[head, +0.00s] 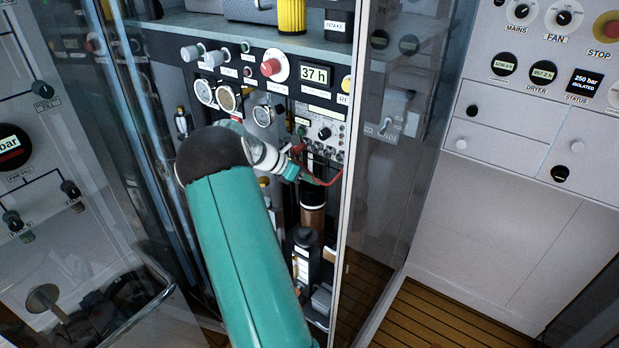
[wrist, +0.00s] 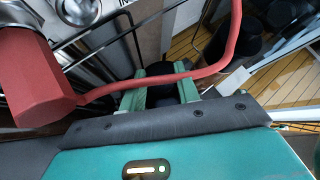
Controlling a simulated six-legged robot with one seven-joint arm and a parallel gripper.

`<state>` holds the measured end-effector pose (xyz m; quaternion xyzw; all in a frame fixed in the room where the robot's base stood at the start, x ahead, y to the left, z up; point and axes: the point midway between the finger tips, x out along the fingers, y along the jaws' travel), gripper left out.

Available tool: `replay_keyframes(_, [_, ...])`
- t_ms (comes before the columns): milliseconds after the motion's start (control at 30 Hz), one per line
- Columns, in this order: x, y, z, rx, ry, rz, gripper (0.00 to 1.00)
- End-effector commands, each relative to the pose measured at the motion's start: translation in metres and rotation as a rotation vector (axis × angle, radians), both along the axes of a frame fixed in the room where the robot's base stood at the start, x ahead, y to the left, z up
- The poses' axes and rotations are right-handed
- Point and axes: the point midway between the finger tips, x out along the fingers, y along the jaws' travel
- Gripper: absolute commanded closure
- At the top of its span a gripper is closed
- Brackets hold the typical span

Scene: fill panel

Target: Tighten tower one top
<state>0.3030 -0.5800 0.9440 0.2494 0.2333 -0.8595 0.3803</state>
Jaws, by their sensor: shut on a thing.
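My gripper (head: 303,172) reaches into the open-fronted cabinet, at the dark upper part of a tower (head: 313,222) with a pale ring and a brown lower body. In the wrist view, the green fingers of my gripper (wrist: 163,90) stand apart with a dark thing (wrist: 187,90) between them. It appears to be the tower's top; the fingers and a red hose partly hide it. I cannot read a tower number.
A red fitting (wrist: 35,75) with a curved red hose (wrist: 150,82) passes close over my fingers. Gauges (head: 204,92) and a small control panel (head: 318,128) sit just above. A glass door (head: 385,130) stands to the right. Wooden floor (head: 420,318) shows clear at lower right.

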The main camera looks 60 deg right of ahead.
Motion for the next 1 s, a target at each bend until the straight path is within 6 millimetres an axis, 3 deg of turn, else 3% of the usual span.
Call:
replay_keyframes(100, [-0.001, 0.000, -0.001, 0.001, 0.002, -0.001, 0.91])
replay_keyframes(133, [-0.001, 0.000, -0.001, 0.001, 0.002, -0.001, 0.64])
replay_keyframes(233, [-0.001, 0.000, -0.001, 0.001, 0.001, 0.000, 0.46])
replay_keyframes(633, [0.005, 0.004, 0.005, -0.001, 0.000, 0.002, 0.46])
replay_keyframes(1000, [0.048, 0.043, 0.049, -0.001, -0.002, 0.003, 0.46])
